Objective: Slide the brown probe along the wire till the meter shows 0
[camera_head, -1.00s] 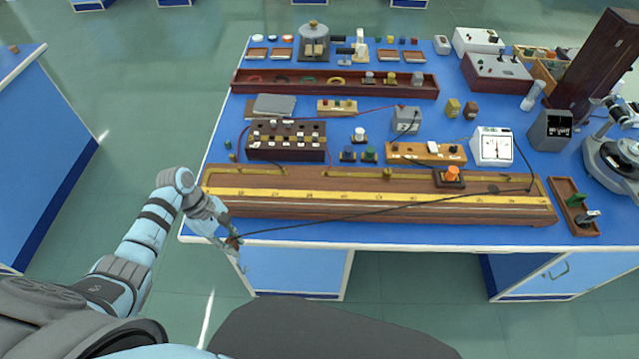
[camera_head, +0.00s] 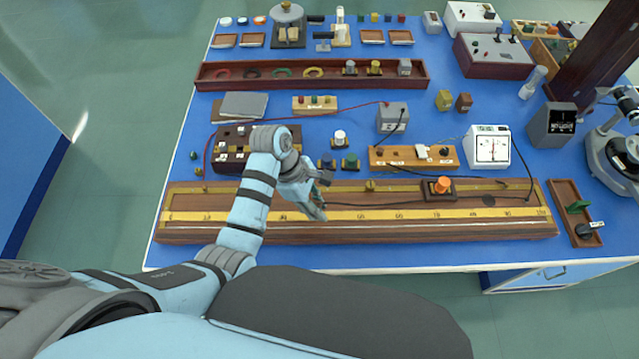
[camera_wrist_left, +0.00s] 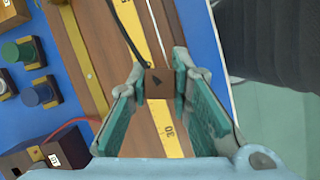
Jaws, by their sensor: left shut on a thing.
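My left gripper (camera_head: 318,197) is over the wooden wire board (camera_head: 215,230), left of its middle. In the left wrist view the gripper (camera_wrist_left: 160,88) is shut on the brown probe (camera_wrist_left: 159,84), a small block with a black lead. The probe is above the board near the yellow scale (camera_wrist_left: 172,138), around the 30 mark; I cannot tell if it touches the wire. In the head view the probe is hidden by the gripper. The meter (camera_head: 490,147) is a white box with a dial at the right; its needle looks near upright, the reading too small to tell. My right gripper is out of view.
A dark resistance box (camera_head: 228,150) sits behind my left arm. Green and blue terminals (camera_wrist_left: 25,50) are close by. The probe's black lead (camera_wrist_left: 126,32) runs right across the board.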

